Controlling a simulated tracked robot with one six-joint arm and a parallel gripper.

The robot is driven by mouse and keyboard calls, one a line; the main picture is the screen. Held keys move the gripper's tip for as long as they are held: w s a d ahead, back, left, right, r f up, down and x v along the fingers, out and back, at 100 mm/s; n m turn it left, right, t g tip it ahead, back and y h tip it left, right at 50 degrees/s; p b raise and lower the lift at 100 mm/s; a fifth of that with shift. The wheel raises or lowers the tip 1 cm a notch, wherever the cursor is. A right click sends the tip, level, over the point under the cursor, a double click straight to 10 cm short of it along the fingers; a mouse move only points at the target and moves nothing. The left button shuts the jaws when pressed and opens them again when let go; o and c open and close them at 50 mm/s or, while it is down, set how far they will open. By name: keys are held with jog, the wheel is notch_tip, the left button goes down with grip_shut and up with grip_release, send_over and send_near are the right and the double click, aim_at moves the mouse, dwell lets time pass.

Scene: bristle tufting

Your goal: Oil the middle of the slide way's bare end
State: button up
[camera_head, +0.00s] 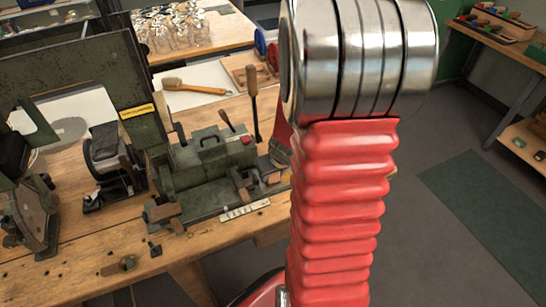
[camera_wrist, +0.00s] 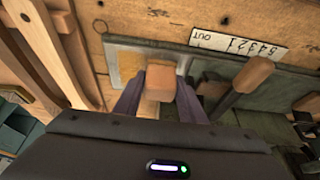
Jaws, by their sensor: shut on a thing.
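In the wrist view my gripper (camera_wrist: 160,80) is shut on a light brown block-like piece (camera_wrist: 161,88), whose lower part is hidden. Below it lies a flat grey-green metal bed (camera_wrist: 225,62), which seems to be the slide way. A yellowish patch (camera_wrist: 129,63) shows at its left end, just left of the held piece. I cannot tell whether the piece touches the bed. In the head view the green machine (camera_head: 205,160) stands on the bench, and my arm hides its right side and my gripper.
A white number strip (camera_wrist: 238,42) lies along the bed's edge. A wooden-knobbed lever (camera_wrist: 253,77) rises right of my gripper. In the head view, an upright wooden handle (camera_head: 253,105), a black device (camera_head: 110,160) and a brush (camera_head: 195,88) are near the machine.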

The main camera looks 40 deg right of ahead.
jog(key=shift+d, duration=0.45)
jog(key=shift+c, duration=0.3)
jog(key=shift+s+d+f, duration=0.1)
jog(key=shift+s+d, duration=0.15)
jog(key=shift+d, duration=0.45)
jog(key=shift+s+d+f, duration=0.1)
jog(key=shift+s+d, duration=0.15)
jog(key=shift+d, duration=0.45)
jog(key=shift+c, duration=0.2)
jog(key=shift+s+d, duration=0.1)
jog(key=shift+d, duration=0.05)
jog(key=shift+w+a, duration=0.2)
jog(key=shift+a, duration=0.4)
jog(key=shift+w+a+r, duration=0.1)
jog(key=shift+w+a, duration=0.15)
jog(key=shift+a, duration=0.5)
jog(key=shift+w+a+r, duration=0.1)
jog(key=shift+w+a, duration=0.15)
jog(key=shift+a, duration=0.5)
jog(key=shift+s+d+r, duration=0.1)
jog(key=shift+r, duration=1.8)
jog(key=shift+s+d+r, duration=0.1)
jog(key=shift+r, duration=1.8)
jog(key=shift+w+a, duration=0.15)
jog(key=shift+a, duration=0.05)
